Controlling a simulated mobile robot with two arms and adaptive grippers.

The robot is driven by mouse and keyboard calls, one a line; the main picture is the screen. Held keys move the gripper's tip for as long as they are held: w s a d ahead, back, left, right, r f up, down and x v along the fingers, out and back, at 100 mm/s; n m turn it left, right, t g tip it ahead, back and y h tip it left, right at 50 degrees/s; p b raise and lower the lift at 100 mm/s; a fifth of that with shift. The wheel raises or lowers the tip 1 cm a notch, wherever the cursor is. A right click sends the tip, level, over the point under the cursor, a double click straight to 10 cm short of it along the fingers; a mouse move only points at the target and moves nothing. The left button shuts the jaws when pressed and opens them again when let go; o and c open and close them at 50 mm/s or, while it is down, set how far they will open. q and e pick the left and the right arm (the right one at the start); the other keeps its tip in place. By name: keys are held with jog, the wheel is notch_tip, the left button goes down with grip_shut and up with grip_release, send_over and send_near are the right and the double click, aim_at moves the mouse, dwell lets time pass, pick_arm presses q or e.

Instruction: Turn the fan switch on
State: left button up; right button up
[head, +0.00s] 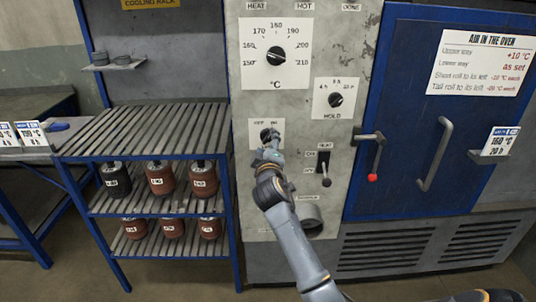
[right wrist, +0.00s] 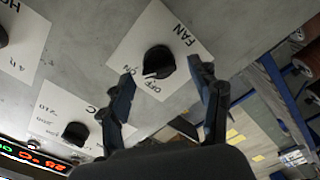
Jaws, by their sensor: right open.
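The fan switch is a round black knob (head: 266,134) on a white plate marked OFF and ON, on the grey control panel. In the right wrist view the knob (right wrist: 158,61) sits beyond and between my fingertips, under the word FAN. Its pale pointer mark faces the OFF/ON lettering, but I cannot tell exactly which word it points to. My right gripper (head: 268,153) is just below the knob in the head view; in the right wrist view its two fingers (right wrist: 164,88) are spread, with nothing between them. My left gripper is not in view.
A heat lever (head: 325,170) is close to the right of my gripper. The temperature dial (head: 276,55) and hold dial (head: 336,99) are above. A slatted cooling rack (head: 150,130) stands left.

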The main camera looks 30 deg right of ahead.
jog(key=v, duration=1.1)
jog(key=shift+d, duration=0.1)
